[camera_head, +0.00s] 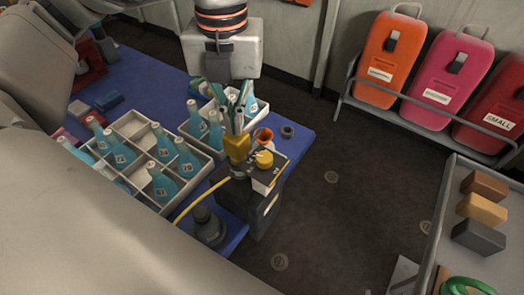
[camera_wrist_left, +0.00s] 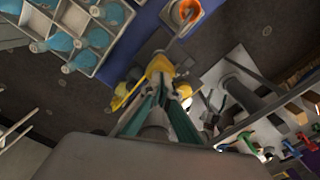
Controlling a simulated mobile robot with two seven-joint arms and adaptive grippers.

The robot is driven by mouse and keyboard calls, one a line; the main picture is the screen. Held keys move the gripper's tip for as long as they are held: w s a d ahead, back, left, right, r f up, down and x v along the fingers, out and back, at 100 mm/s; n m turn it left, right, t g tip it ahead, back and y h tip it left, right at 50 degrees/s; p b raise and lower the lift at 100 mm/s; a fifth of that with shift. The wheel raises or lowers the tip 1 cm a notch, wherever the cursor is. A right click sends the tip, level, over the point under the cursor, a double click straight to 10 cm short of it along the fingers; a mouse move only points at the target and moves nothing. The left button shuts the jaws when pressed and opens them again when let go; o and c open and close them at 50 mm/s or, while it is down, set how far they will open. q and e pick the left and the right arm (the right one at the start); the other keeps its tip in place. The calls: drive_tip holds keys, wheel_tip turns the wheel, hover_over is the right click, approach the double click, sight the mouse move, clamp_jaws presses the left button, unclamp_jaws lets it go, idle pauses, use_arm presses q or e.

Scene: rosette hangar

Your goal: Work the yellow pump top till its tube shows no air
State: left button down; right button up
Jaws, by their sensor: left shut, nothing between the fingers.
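The yellow pump top (camera_head: 237,147) stands on a dark box-like unit (camera_head: 262,205) at the front edge of the blue table. A yellow tube (camera_head: 200,197) curves from it to the lower left; air inside it is too small to tell. My left gripper (camera_head: 238,128) is shut and empty, pointing down with its fingertips at the pump top; whether they touch it I cannot tell. In the left wrist view the pump top (camera_wrist_left: 160,67) lies just beyond the fingertips (camera_wrist_left: 160,90). My right gripper is not in view.
Crates (camera_head: 128,123) of blue bottles stand left of the pump. A round yellow cap (camera_head: 264,158), an orange funnel (camera_head: 263,136) and a dark ring (camera_head: 287,131) are close by on the right. A grey cart (camera_head: 445,215) with blocks stands at the far right; floor between is clear.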

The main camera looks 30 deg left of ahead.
use_arm(q)
drive_tip(key=shift+r+p, duration=1.15)
drive_tip(key=shift+r, duration=0.95)
drive_tip(key=shift+r+p, duration=0.65)
drive_tip(key=shift+r, duration=0.35)
drive_tip(key=shift+r+p, duration=0.4)
drive_tip(key=shift+r, duration=0.2)
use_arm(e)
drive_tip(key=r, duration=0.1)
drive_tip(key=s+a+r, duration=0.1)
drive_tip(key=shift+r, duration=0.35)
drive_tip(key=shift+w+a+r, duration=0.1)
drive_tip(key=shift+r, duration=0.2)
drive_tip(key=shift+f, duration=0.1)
